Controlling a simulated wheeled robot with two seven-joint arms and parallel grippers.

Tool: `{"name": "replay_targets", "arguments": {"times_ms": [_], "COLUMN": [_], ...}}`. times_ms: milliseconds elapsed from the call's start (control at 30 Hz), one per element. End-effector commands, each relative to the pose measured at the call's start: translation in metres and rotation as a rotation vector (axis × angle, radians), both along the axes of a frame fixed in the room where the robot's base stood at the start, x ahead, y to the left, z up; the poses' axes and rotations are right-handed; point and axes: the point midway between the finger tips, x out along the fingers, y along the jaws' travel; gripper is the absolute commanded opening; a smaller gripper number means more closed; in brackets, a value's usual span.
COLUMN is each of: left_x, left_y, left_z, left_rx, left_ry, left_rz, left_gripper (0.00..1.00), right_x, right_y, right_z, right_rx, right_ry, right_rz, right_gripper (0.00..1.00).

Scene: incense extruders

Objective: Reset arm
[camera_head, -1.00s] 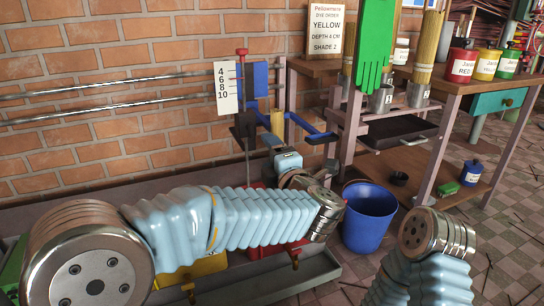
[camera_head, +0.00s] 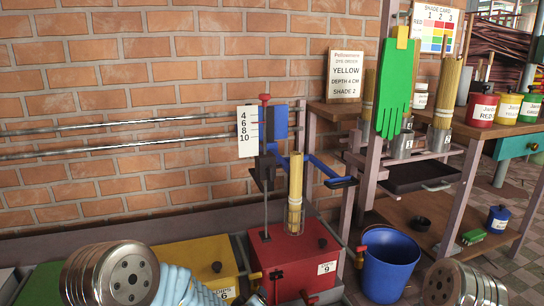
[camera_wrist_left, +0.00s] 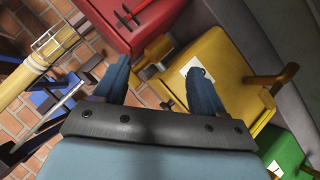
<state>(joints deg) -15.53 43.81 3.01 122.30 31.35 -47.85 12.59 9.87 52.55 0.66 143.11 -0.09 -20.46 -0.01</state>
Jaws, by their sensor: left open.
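My left arm, in a pale blue sleeve, shows at the lower left in the head view, with its hand out of clear sight at the bottom edge. In the left wrist view my left gripper (camera_wrist_left: 160,82) has its two dark blue fingers apart with nothing between them. Beyond them are a red box (camera_wrist_left: 118,28) and a yellow box (camera_wrist_left: 222,65). Of my right arm, only a metal joint and some sleeve show at the lower right in the head view; its gripper is out of view.
The red box (camera_head: 290,248) carries a bundle of sticks (camera_head: 296,180) in a clear holder, beside an upright rod and a scale card (camera_head: 248,132). A yellow box (camera_head: 195,262) and a green box (camera_head: 40,284) stand to its left. A blue bucket (camera_head: 388,264) stands to its right.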

Motion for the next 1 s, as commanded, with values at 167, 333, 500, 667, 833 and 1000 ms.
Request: {"name": "replay_targets", "arguments": {"times_ms": [167,333,500,667,833,1000], "left_x": [-0.089,-0.182,-0.271,-0.276,-0.277,-0.279], "left_y": [0.042,0.062,0.072,0.069,0.067,0.065], "left_z": [-0.114,-0.170,-0.195,-0.138,-0.086,-0.041], "left_rx": [0.105,0.113,0.071,0.071,0.072,0.072], "left_ry": [0.339,0.586,0.781,0.788,0.788,0.790], "left_rz": [-0.236,-0.439,-0.623,-0.648,-0.653,-0.657], "left_gripper": [0.70,0.70,0.70,0.70,0.70,0.70], "right_x": [0.000,0.000,0.000,-0.001,-0.003,-0.005], "right_y": [0.000,0.000,0.000,0.002,0.004,0.006], "right_z": [0.000,0.000,0.000,0.056,0.108,0.153], "right_rx": [0.000,0.000,0.000,0.001,0.003,0.004], "right_ry": [0.000,0.000,0.000,0.001,0.005,0.008], "right_rz": [0.000,0.000,0.000,0.005,0.011,0.017], "right_gripper": [0.43,0.43,0.43,0.43,0.43,0.43]}}
